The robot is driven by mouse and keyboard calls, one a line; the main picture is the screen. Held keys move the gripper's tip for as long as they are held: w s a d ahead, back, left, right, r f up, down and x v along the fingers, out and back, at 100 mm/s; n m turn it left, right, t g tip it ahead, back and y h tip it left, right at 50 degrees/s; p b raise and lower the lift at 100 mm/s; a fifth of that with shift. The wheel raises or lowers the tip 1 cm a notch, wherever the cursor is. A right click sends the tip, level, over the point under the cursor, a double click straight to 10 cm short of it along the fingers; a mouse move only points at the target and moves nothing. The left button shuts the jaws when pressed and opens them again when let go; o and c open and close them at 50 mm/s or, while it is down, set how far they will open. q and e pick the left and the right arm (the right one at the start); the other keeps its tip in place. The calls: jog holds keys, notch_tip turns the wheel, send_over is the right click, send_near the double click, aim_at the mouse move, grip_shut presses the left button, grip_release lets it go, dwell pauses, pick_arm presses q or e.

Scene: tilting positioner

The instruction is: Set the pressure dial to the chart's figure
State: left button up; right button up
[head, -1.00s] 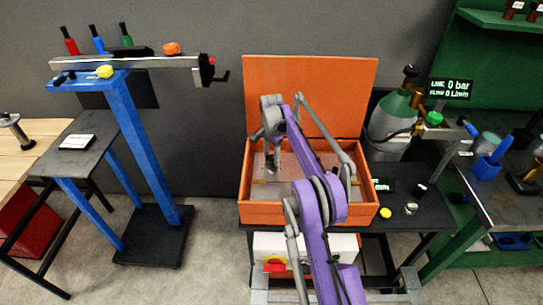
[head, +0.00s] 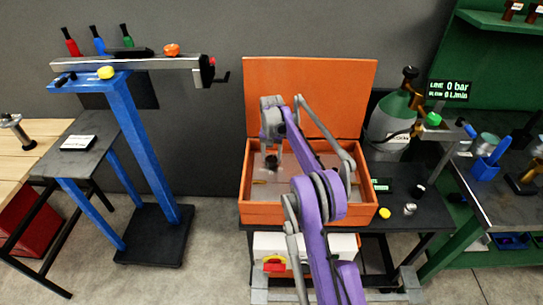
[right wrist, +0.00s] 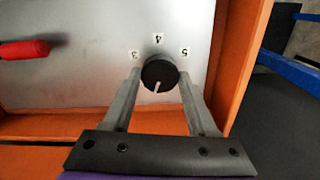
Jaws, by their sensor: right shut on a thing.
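The black pressure dial (right wrist: 159,76) sits on the grey panel (right wrist: 90,75) inside the open orange case. Its white mark points toward the bottom of the right wrist view, away from the figures 3, 4 and 5 around its far side. My right gripper (right wrist: 159,73) is shut on the dial, one finger on each side. In the head view the right gripper (head: 272,150) reaches down into the orange case (head: 308,213), and the dial (head: 271,161) shows dark below it. No chart is readable. My left gripper is not in view.
A red handle (right wrist: 25,49) stands on the panel left of the dial. The case's raised lid (head: 310,90) is behind. A gas cylinder (head: 388,125) stands right of the case, and a blue stand (head: 143,145) is at left.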

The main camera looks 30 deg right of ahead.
aim_at(272, 159)
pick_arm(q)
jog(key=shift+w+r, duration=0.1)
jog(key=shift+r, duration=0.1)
pick_arm(e)
jog(key=shift+n, duration=2.1)
jog(key=o, duration=1.4)
jog(key=shift+r, duration=0.1)
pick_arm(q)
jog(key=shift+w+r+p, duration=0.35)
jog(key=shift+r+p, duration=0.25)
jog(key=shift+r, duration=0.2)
pick_arm(e)
notch_tip(272, 159, up, 11)
jog(key=shift+f, duration=0.15)
